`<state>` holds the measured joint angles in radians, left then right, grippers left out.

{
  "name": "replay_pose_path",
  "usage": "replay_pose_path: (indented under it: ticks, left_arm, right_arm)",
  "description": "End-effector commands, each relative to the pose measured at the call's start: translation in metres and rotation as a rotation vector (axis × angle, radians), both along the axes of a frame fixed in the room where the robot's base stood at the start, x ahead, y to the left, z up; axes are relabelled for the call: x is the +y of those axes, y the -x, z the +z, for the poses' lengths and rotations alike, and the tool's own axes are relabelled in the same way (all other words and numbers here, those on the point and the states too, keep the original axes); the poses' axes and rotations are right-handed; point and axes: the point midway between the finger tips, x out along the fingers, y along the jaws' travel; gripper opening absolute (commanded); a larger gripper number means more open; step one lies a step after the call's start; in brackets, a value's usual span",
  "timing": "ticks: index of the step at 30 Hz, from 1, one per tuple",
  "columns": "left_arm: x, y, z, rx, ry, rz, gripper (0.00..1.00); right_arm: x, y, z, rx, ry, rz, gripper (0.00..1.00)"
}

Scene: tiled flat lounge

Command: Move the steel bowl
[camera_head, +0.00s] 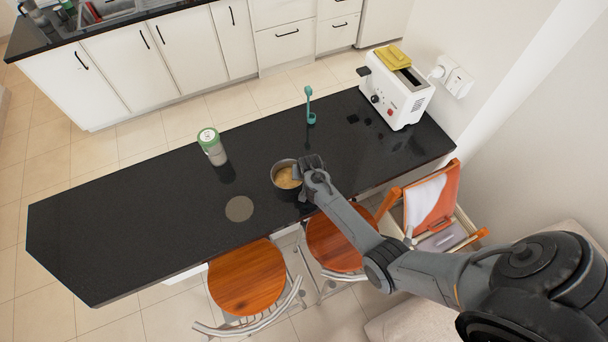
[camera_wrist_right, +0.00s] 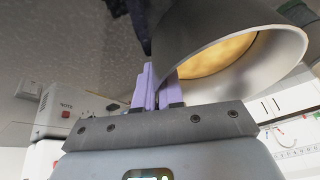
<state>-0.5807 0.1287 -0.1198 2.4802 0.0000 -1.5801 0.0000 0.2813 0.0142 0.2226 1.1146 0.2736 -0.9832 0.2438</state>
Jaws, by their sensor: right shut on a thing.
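The steel bowl (camera_head: 275,180) is at the middle of the black counter in the head view, with yellowish-brown contents showing inside. In the right wrist view the bowl (camera_wrist_right: 290,38) fills the upper right, its mouth facing the camera side. My right gripper (camera_head: 302,166) reaches in from the lower right and is at the bowl's right side. Its purple fingers (camera_wrist_right: 158,88) are shut on the bowl's wall at the rim. I cannot tell whether the bowl touches the counter. My left gripper is not in view.
A round beige disc (camera_head: 239,209) lies left of the bowl on the black counter (camera_head: 120,225). A green-lidded canister (camera_head: 212,147), a teal upright item (camera_head: 310,107) and a white toaster (camera_head: 396,92) stand around. Wooden stools (camera_head: 247,277) line the near edge. The counter's left part is clear.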

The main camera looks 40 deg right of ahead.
Motion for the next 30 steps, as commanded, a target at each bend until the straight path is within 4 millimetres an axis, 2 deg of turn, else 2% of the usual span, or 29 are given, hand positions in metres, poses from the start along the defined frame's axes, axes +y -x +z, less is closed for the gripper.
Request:
replay_pose_path:
  ticks: [14, 15, 20, 30]
  left_arm:
    - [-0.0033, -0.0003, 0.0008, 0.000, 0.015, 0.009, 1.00]
    - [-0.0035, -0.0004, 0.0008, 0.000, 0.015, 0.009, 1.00]
    - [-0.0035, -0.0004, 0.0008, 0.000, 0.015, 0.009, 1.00]
    - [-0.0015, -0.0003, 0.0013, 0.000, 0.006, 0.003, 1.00]
  right_arm:
    - [0.0004, 0.0007, -0.0010, 0.002, 0.000, 0.001, 0.00]
    - [0.0004, 0.0007, -0.0010, 0.002, 0.000, 0.001, 0.14]
    - [0.0003, 0.0004, -0.0008, 0.001, 0.000, 0.001, 0.37]
    - [0.0003, 0.0006, 0.0016, 0.000, 0.000, 0.000, 0.37]
